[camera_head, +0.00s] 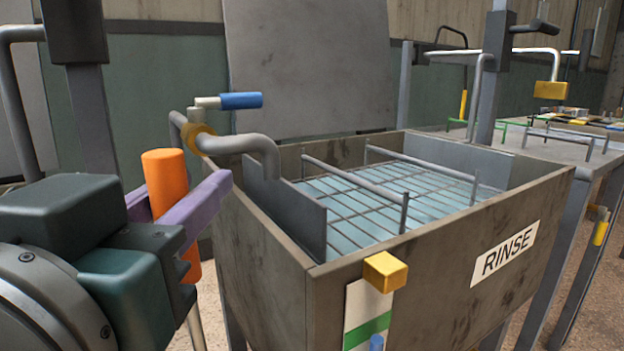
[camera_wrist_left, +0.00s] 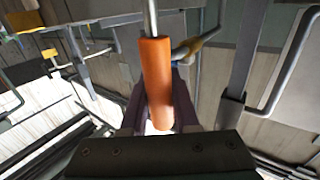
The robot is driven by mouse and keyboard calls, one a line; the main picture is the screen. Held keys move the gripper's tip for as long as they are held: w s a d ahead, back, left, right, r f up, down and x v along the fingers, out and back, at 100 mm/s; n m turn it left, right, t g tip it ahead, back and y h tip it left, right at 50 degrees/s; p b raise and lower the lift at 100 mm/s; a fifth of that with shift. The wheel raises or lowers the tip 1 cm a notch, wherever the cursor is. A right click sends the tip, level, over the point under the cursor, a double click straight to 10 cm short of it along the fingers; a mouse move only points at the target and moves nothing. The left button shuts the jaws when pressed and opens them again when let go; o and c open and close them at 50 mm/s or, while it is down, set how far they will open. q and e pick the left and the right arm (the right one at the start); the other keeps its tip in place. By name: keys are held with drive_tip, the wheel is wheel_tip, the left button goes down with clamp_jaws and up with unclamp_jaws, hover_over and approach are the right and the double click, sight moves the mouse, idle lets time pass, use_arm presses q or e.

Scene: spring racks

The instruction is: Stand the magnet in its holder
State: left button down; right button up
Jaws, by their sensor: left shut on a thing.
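My left gripper (camera_head: 183,208), with purple fingers, is shut on an orange cylindrical handle (camera_head: 167,182) at the left of the head view. A thin metal rod (camera_head: 196,328) runs down below the handle, so the tool is held about upright, in the air left of the rinse tank. I take it to be the magnet; its lower end is out of frame. In the left wrist view the orange handle (camera_wrist_left: 155,75) sits between the fingers, with the rod (camera_wrist_left: 150,18) beyond it. I cannot tell which thing is the holder. My right gripper is not in view.
The rinse tank (camera_head: 255,235) holds a wire rack (camera_head: 355,182) in water. A bent pipe (camera_head: 240,145) and a blue-handled valve (camera_head: 240,101) rise at its left rim. A yellow block (camera_head: 385,271) juts from its front. A table (camera_head: 560,150) stands behind right.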

use_arm(q)
wheel_tip(320, 180, down, 8)
drive_tip(key=b, duration=0.7)
drive_tip(key=shift+f, duration=0.25)
idle(0.3)
drive_tip(key=shift+f+b, duration=0.15)
drive_tip(key=shift+b, duration=0.25)
drive_tip(key=shift+f+b, duration=2.2)
drive_tip(key=shift+f, duration=0.2)
drive_tip(key=c, duration=0.6)
unclamp_jaws()
drive_tip(key=b, duration=0.2)
approach(190, 319)
drive_tip(key=w+f, duration=0.4)
drive_tip(key=f, duration=0.1)
drive_tip(key=shift+s+r, duration=0.15)
drive_tip(key=shift+s, duration=0.4)
